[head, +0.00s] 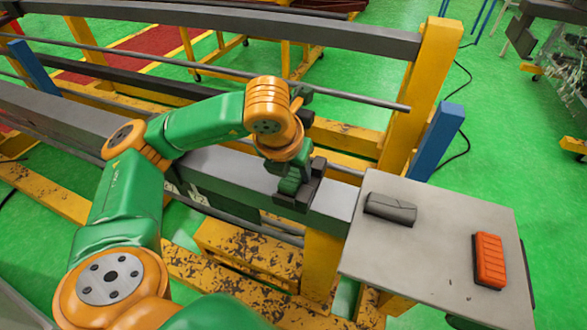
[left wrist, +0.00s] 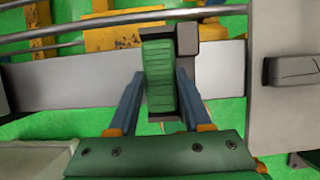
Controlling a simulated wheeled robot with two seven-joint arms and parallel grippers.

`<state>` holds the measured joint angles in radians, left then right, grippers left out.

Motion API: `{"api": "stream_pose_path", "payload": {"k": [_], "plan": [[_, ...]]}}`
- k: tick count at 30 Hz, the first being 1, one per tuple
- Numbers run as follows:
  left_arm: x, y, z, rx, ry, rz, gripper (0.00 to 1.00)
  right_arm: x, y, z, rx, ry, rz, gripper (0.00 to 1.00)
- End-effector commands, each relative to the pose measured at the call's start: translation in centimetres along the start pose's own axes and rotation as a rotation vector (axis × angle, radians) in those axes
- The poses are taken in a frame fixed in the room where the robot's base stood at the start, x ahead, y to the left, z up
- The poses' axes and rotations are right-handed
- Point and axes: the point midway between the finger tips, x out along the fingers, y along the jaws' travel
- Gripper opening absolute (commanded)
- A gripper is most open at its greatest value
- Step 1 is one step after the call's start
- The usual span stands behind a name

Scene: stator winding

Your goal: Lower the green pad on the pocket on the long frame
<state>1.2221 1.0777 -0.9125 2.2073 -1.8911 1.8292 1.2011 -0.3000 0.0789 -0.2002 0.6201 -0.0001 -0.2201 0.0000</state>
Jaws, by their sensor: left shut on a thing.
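My left gripper (head: 293,186) is over the long grey frame (head: 335,200), near its right end, and is shut on the green pad (head: 289,184). In the left wrist view the blue fingers of the gripper (left wrist: 157,102) stand on both sides of the ribbed green pad (left wrist: 160,75). A dark grey pocket (head: 317,170) sits on the frame right at the pad; in the left wrist view the pocket (left wrist: 187,42) shows beside and behind the pad. I cannot tell whether the pad touches the pocket's floor. My right gripper is not in view.
A grey side table (head: 440,215) stands right of the frame's end, with a dark grey object (head: 390,208) and an orange ribbed block (head: 489,260) on it. A yellow post (head: 425,90) and a blue post (head: 437,138) rise behind it. A thin rod (head: 350,97) runs behind the gripper.

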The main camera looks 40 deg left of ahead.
Motion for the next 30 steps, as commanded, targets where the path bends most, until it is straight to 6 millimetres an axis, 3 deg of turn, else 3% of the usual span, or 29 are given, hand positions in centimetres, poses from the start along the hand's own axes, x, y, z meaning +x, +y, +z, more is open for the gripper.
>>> {"api": "stream_pose_path", "payload": {"k": [9,10,13,20,22,30], "plan": [[0.0,-0.02,0.01,0.0,-0.001,0.0,0.0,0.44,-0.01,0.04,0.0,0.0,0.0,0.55],[0.0,-0.02,0.01,0.0,-0.001,0.0,0.57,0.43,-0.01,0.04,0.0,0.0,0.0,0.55],[0.0,-0.02,0.01,0.0,-0.001,0.0,0.84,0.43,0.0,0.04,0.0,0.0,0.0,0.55],[0.01,-0.02,0.0,0.0,0.0,0.0,0.84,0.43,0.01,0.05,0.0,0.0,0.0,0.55],[0.02,-0.02,-0.01,0.0,0.0,0.0,1.0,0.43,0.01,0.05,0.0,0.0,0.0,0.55],[-0.16,-0.02,0.07,0.0,0.0,0.0,1.0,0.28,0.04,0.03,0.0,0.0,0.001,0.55]]}}
